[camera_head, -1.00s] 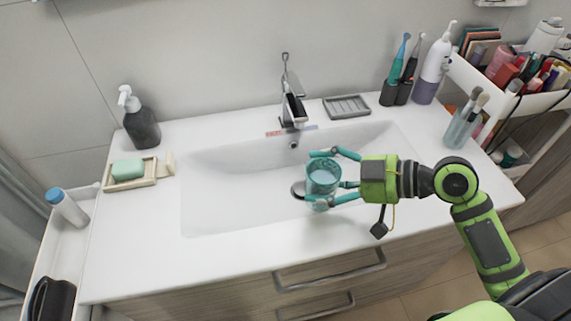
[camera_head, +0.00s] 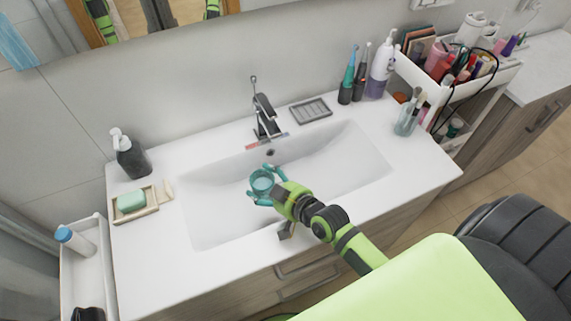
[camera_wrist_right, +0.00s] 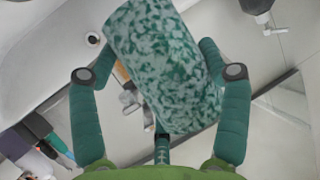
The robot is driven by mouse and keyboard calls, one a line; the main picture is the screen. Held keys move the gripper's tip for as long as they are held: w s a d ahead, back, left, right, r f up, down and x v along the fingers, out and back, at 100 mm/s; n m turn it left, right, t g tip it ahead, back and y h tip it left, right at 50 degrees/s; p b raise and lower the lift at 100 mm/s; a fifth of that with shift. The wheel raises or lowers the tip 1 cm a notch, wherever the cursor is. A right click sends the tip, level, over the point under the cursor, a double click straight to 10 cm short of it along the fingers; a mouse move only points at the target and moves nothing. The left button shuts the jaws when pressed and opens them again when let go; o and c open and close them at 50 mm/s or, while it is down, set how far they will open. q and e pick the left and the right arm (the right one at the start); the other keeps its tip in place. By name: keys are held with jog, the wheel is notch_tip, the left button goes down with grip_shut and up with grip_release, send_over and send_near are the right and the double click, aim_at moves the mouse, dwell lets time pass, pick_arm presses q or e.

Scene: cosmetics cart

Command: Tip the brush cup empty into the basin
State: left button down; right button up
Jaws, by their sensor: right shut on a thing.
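A teal cup (camera_head: 262,182) with a speckled side is in my right gripper (camera_head: 267,188), over the white basin (camera_head: 335,178). The gripper's fingers close around the cup from its sides. In the right wrist view the cup (camera_wrist_right: 165,65) fills the space between the fingers of the gripper (camera_wrist_right: 155,68), its mottled green wall leaning in the picture. In the head view a round end of the cup faces the camera; I cannot tell how far it tilts or what is in it. A clear cup of brushes (camera_head: 405,122) stands apart on the counter's right side. My left gripper is not in view.
The faucet (camera_head: 265,117) stands behind the basin, with a grey soap dish (camera_head: 310,111) to its right. A soap bar (camera_head: 131,201) on a tray and a dark pump bottle (camera_head: 130,155) are at the left. A cosmetics cart (camera_head: 455,95) is at the right.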

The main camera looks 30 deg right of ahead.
aim_at(263, 195)
jog(key=a, duration=0.1)
jog(key=p, duration=0.1)
jog(key=a, duration=0.1)
jog(key=shift+s+a+r, duration=0.3)
jog(key=shift+a+r, duration=0.05)
pick_arm(q)
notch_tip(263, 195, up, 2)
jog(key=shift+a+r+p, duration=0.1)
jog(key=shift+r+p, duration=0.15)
jog(key=shift+p, duration=0.05)
pick_arm(e)
jog(key=shift+s+a+f, duration=0.1)
jog(key=shift+a, duration=0.15)
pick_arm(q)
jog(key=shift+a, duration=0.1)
pick_arm(e)
jog(key=shift+d, duration=0.1)
